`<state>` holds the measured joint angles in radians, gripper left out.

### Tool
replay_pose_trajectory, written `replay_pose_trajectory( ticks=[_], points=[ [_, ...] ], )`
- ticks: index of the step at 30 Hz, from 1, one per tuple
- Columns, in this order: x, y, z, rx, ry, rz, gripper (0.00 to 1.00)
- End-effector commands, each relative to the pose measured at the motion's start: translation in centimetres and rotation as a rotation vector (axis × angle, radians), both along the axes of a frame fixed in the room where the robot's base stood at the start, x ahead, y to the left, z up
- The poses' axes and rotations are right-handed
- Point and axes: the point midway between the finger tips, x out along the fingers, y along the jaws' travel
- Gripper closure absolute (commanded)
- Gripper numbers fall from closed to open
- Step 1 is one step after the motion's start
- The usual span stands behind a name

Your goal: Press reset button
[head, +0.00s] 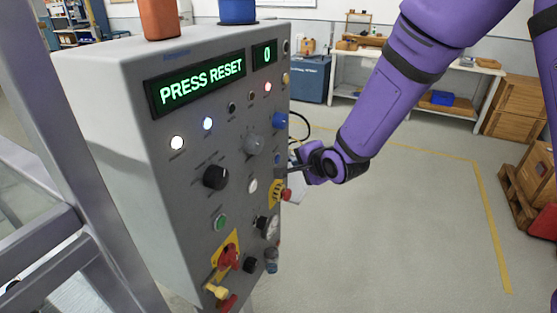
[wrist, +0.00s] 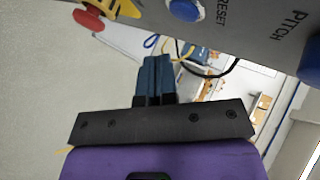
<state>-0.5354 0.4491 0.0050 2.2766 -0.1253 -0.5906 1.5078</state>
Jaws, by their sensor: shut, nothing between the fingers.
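The grey control panel (head: 190,130) stands left of centre, with a lit display (head: 202,84) reading PRESS RESET. A blue round button (wrist: 186,9) sits beside the label RESET in the wrist view, at the top edge. It appears in the head view as a small blue button (head: 278,159) near the panel's right edge. My gripper (wrist: 158,62) is shut and empty, its blue-grey fingertips below and slightly left of the button in the wrist picture, apart from it. In the head view my gripper (head: 292,168) is by the panel's right edge; its tips are hard to make out.
A red mushroom button (wrist: 89,20) on a yellow base is near the reset button. A blue knob (head: 280,120) labelled PITCH is on its other side. A dark cable (head: 300,130) loops behind. A metal ladder-like frame (head: 60,150) stands left; open floor lies right.

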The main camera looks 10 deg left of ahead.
Motion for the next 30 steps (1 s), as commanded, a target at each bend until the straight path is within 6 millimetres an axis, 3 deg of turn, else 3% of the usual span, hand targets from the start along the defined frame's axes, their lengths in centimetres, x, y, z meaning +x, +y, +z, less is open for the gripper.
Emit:
replay_pose_trajectory(
  ticks=[9, 30],
  points=[
    [0.7, 1.8, 0.0, 0.001, 0.0, -0.001, 1.0],
    [0.7, 1.8, 0.0, 0.0, 0.0, -0.001, 1.0]
  ],
)
